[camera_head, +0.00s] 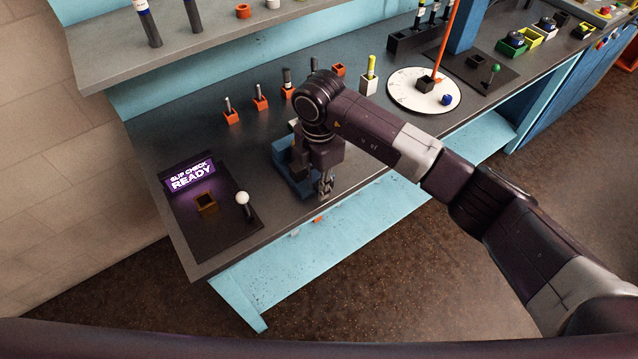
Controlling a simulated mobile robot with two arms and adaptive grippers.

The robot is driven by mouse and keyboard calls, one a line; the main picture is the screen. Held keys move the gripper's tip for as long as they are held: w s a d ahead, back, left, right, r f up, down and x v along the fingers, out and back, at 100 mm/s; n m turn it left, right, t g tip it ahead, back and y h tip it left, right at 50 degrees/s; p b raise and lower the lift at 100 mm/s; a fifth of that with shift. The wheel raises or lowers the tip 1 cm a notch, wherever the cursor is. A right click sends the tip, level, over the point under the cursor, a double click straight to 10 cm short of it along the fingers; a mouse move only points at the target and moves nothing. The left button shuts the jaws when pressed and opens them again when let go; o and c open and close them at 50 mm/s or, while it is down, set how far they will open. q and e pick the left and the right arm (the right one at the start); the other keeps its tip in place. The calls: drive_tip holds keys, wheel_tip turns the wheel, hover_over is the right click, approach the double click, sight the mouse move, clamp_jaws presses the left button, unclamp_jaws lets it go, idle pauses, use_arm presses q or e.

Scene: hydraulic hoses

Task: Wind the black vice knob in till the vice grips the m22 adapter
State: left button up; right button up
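My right gripper (326,186) points down at the front edge of the grey bench, over a blue block-like fixture (283,160) that looks like the vice. My wrist and arm cover much of this fixture. The black vice knob cannot be made out and may be hidden at the fingers. The m22 adapter cannot be picked out either. The fingers look close together, but they are too small to tell whether they are shut or on something. My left gripper is not in view.
Left of the vice, a dark plate holds a purple "SLIP CHECK READY" sign (190,175), a brown socket (206,204) and a white-knobbed lever (243,198). Orange holders with fittings (261,103) stand behind. A white round dial (408,96) lies right, beyond my arm.

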clamp_jaws()
drive_tip(key=shift+w+d+g+y+b, duration=0.2)
drive_tip(key=shift+g+y+b, duration=0.5)
drive_tip(key=shift+y+b, duration=0.3)
drive_tip(key=shift+w+d+r+g+y+b, duration=0.1)
drive_tip(key=shift+r+g+y+b, duration=0.05)
drive_tip(key=shift+g+y+b, duration=0.65)
drive_tip(key=shift+w+d+r+g+y+b, duration=0.15)
drive_tip(key=shift+g+y+b, duration=0.3)
drive_tip(key=shift+y, duration=0.55)
drive_tip(key=shift+r, duration=0.1)
drive_tip(key=o, duration=0.6)
unclamp_jaws()
drive_tip(key=shift+s, duration=0.1)
drive_tip(key=shift+o, duration=0.2)
